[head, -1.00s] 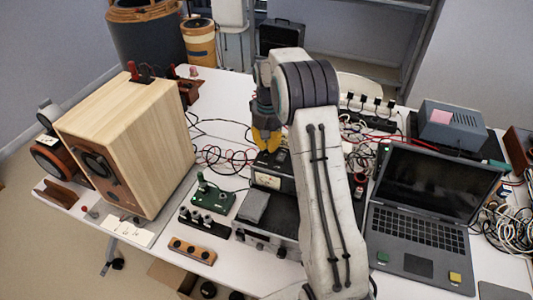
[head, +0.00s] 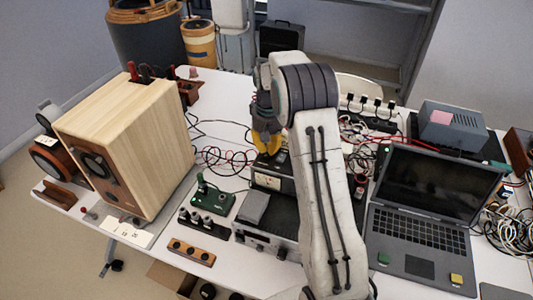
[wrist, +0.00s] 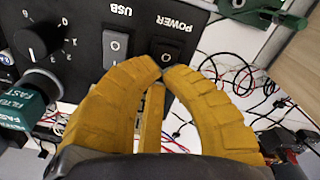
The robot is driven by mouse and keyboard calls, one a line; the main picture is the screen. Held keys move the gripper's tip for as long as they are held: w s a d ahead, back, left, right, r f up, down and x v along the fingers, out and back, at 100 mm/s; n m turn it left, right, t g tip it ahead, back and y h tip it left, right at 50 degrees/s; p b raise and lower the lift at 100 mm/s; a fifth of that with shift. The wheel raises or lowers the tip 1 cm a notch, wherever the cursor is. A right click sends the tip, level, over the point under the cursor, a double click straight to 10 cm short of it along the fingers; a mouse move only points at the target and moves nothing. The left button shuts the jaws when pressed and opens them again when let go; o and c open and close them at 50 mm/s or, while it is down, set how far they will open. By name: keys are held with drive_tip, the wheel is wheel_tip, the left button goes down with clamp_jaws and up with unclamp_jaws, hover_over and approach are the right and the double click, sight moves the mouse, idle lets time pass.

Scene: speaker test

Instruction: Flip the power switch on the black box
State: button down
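The black box (head: 272,183) stands on the white table in the middle of the head view, partly behind my arm. In the wrist view its dark face (wrist: 85,18) shows a black power switch (wrist: 167,50) under the word POWER. A grey switch (wrist: 115,46) marked USB is to its left. My gripper (wrist: 161,67) has yellow fingers with their tips together, empty, at the lower edge of the power switch. Whether they touch it cannot be told. In the head view my gripper (head: 267,143) points down at the top of the box.
A knob (wrist: 36,43) and green label lie left of the switches. A wooden speaker (head: 125,145) stands left, a laptop (head: 425,205) right. A small green board (head: 208,200) and a grey unit with a silver front (head: 265,243) are in front. Loose cables lie around the box.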

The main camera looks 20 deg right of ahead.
drive_tip(key=shift+r+p, duration=2.65)
drive_tip(key=shift+r, duration=0.8)
drive_tip(key=shift+w, duration=0.15)
drive_tip(key=shift+g, duration=0.8)
drive_tip(key=s+f, duration=0.1)
drive_tip(key=s, duration=0.1)
drive_tip(key=s+a+f, duration=0.1)
drive_tip(key=s+f, duration=0.3)
drive_tip(key=s, duration=0.1)
drive_tip(key=shift+s+a, duration=0.1)
drive_tip(key=shift+a, duration=0.15)
drive_tip(key=s+a+r+n+t, duration=0.1)
drive_tip(key=s+a+r+t, duration=0.2)
drive_tip(key=s+r, duration=0.6)
drive_tip(key=s+a+r+n+t, duration=0.2)
drive_tip(key=s+a+r, duration=0.4)
drive_tip(key=s, duration=0.8)
drive_tip(key=shift+s+a+r+t, duration=0.25)
drive_tip(key=shift+r+t, duration=0.45)
drive_tip(key=shift+r, duration=0.7)
